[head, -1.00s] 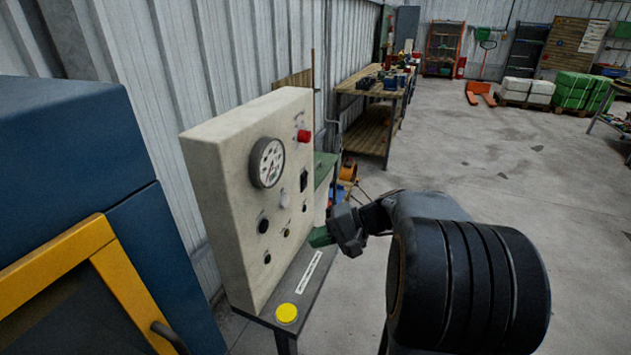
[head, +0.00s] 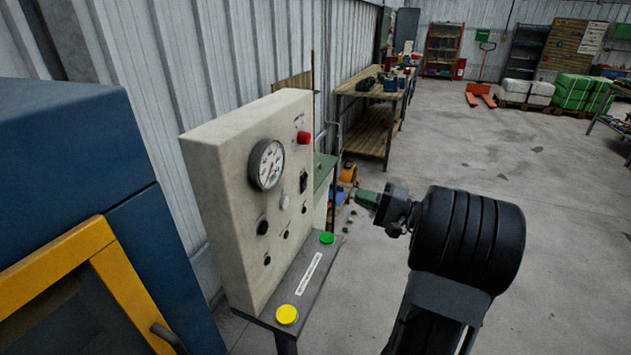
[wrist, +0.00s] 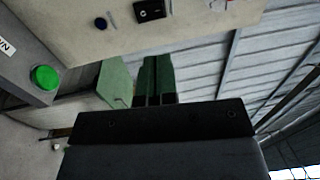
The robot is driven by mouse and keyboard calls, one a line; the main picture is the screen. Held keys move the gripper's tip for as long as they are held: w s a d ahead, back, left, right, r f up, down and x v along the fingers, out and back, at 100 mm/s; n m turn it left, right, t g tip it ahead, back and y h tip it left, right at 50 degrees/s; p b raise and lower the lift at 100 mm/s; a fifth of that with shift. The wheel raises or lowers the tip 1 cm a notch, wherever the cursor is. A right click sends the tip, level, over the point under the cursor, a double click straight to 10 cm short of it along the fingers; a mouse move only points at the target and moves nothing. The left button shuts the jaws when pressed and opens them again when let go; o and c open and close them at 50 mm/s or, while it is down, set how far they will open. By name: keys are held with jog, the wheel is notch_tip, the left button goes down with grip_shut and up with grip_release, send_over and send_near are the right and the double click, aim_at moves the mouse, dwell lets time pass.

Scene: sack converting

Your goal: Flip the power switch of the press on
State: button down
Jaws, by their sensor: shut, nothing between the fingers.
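The press's cream control panel (head: 238,225) stands upright at the middle left of the head view. A black rocker switch (head: 303,181) sits on its face below the red button; it also shows at the top of the wrist view (wrist: 149,10). I cannot tell which way the rocker is set. My gripper (head: 362,198) is to the right of the panel, apart from it and pointing toward it. Its green fingers are shut and empty; in the wrist view their tips (wrist: 157,62) lie below the switch in the picture, with a gap.
The panel also bears a round gauge (head: 267,165), a red button (head: 304,138) and several knobs. A green button (head: 327,238) and a yellow button (head: 287,314) sit on the grey ledge (head: 283,290). A blue and yellow machine (head: 70,160) stands left. Floor at right is clear.

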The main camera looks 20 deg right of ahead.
aim_at(306, 178)
jog(key=p+x, duration=0.3)
jog(key=x, duration=1)
jog(key=shift+s, duration=0.1)
